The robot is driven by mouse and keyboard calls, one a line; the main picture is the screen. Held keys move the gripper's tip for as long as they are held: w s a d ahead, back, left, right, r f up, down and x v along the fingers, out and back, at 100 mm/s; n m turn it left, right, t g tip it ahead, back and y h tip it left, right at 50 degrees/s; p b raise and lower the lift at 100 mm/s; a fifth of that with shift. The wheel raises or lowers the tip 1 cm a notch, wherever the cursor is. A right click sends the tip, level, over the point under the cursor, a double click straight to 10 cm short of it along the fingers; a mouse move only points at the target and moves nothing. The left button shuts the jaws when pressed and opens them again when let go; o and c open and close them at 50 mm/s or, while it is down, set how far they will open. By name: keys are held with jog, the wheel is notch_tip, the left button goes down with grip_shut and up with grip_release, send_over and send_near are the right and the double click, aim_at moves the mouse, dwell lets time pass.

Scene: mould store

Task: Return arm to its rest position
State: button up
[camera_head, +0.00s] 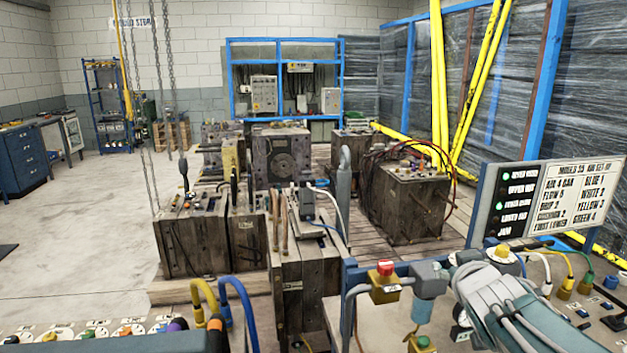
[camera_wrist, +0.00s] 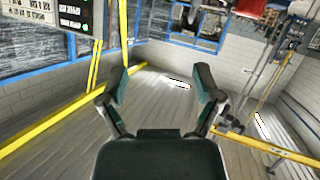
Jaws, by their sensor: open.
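My gripper (camera_wrist: 162,80) shows in the wrist view, with its two dark green and black fingers spread wide apart. Nothing is between the fingers; beyond them are the floor and a pale wall. No object touches the fingertips. I cannot make out the gripper in the head view. A grey-green jointed shape with cables at the lower right of the head view may be part of my arm, but I cannot tell for sure.
A sign board (camera_head: 537,200) stands at the right above a bench with valves and hoses. Chains (camera_head: 158,75) hang at the left. Open concrete floor (camera_head: 80,220) lies left.

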jog(key=s+a+f+g+y, duration=0.1)
jog(key=s+a+f+g, duration=0.3)
jog(key=s, duration=0.6)
jog(key=s+a+f+g+y, duration=0.1)
jog(key=s+a+f+g, duration=0.3)
jog(key=s, duration=0.7)
jog(key=shift+s+a+f+m+y, duration=0.25)
jog(key=shift+a+f+m+y, duration=0.15)
jog(key=shift+a+f, duration=0.5)
jog(key=shift+d, duration=0.1)
